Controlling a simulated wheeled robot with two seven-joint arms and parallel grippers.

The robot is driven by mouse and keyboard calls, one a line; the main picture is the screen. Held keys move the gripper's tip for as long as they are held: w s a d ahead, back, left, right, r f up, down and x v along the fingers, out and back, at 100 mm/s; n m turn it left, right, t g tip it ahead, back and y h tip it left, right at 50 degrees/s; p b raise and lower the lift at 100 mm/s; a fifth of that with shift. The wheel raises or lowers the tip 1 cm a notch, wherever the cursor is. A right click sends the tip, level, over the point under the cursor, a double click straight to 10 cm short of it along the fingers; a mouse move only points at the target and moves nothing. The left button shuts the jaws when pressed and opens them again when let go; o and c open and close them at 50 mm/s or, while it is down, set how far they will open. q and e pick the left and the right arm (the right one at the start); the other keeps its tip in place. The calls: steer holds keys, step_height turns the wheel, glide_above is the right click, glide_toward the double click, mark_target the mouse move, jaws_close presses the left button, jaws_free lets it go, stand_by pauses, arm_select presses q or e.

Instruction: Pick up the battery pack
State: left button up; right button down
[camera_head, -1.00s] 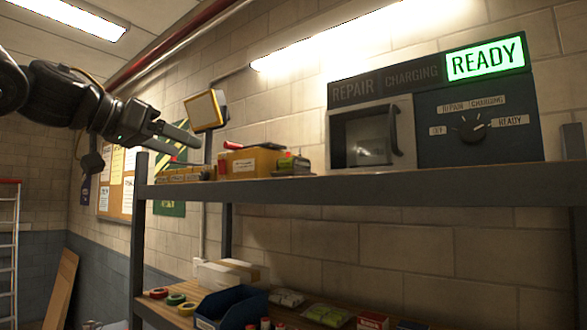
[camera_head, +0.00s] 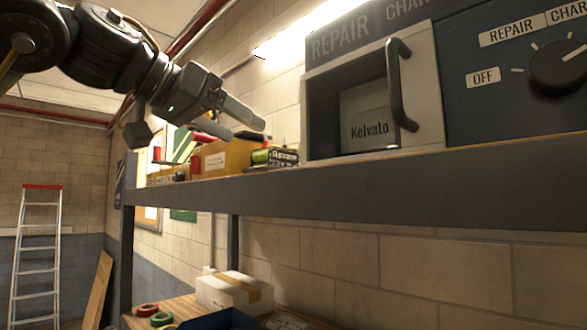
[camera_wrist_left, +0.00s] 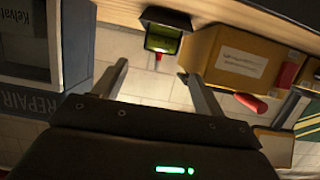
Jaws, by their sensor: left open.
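A small dark block with a green end and printed lettering (camera_head: 276,157), which looks like the battery pack, lies on the upper shelf just left of the charger. It also shows in the left wrist view as a dark block with a green face (camera_wrist_left: 165,33). My left gripper (camera_head: 248,130) is open and empty, above and slightly left of the block in the head view. In the wrist view the block lies beyond the fingertips (camera_wrist_left: 152,69), roughly between their lines and apart from them. My right gripper is out of view.
The charger (camera_head: 318,148) stands right of the block, with a handle and a Kelvato label inside. A yellow box (camera_head: 226,160) with a red item sits close on the left. The shelf edge (camera_head: 350,202) runs below. A ladder (camera_head: 38,250) stands far left.

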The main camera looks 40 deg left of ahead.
mark_target(264, 145)
arm_select(q)
steer(key=shift+s, duration=0.1)
steer(key=shift+p+x, duration=0.8)
steer(key=shift+x, duration=0.15)
steer(key=x, duration=0.3)
steer(key=shift+a+f, duration=0.1)
steer(key=shift+a, duration=0.05)
steer(key=w+p, duration=0.1)
steer(key=p, duration=0.1)
steer(key=shift+d+p, duration=0.3)
steer(key=p+x, duration=0.1)
steer(key=x, duration=0.2)
steer(key=shift+w+f, duration=0.2)
steer(key=shift+w, duration=0.15)
steer(key=shift+w+f, duration=0.1)
steer(key=shift+w, duration=0.1)
steer(key=shift+s, duration=0.4)
steer(key=shift+c, duration=1)
steer(key=c, duration=1)
steer(key=shift+c, duration=0.7)
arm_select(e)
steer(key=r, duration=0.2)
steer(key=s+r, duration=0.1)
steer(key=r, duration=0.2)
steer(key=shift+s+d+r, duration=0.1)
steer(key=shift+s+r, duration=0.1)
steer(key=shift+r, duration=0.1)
